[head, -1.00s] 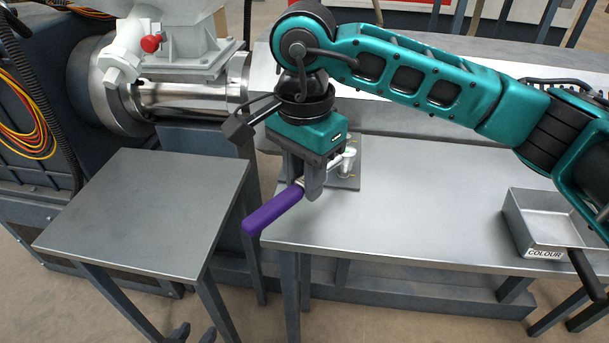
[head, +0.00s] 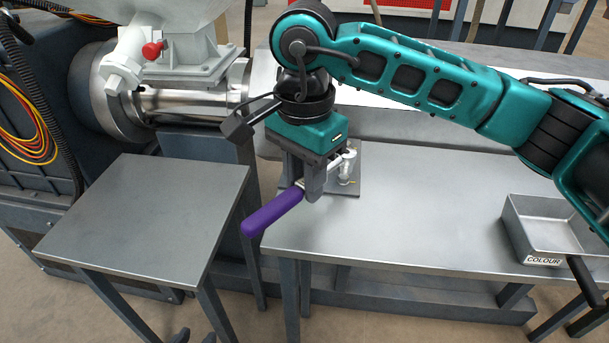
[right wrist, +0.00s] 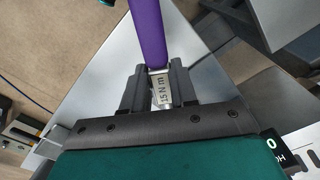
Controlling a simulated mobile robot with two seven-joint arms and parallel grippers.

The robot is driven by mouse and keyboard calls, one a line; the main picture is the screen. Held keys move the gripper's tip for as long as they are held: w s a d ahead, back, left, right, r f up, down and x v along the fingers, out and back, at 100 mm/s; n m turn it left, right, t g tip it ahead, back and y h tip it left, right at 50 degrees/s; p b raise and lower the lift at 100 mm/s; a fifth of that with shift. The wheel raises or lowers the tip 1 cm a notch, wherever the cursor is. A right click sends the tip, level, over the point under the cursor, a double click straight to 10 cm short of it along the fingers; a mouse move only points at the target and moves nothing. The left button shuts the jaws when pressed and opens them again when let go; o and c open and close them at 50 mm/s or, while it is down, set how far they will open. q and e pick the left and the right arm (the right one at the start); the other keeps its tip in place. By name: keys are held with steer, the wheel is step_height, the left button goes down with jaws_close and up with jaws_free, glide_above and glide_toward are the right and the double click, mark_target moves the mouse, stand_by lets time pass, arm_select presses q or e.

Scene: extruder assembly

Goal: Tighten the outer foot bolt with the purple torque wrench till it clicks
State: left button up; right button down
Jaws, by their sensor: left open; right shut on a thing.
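The purple torque wrench (head: 272,213) is in my right gripper (head: 312,192), which is shut on its metal shaft just ahead of the handle. The handle points to the lower left, over the front left corner of the bench. In the right wrist view the handle (right wrist: 148,35) runs away from the jaws, and a plate marked "15 N m" (right wrist: 161,88) sits between the fingers. The wrench's far end reaches a pale metal fitting (head: 346,170) on a flat grey plate (head: 350,188). I cannot make out the outer foot bolt. My left gripper (head: 195,337) is open and empty at the bottom edge.
A small grey table (head: 150,205) stands at the left, clear on top. The steel bench (head: 430,210) is bare between the plate and a metal tray labelled COLOUR (head: 543,262). A machine with a shiny barrel (head: 190,102) stands behind at the left.

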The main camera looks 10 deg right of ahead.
steer(key=shift+r+p, duration=1.4)
steer(key=shift+r, duration=1.15)
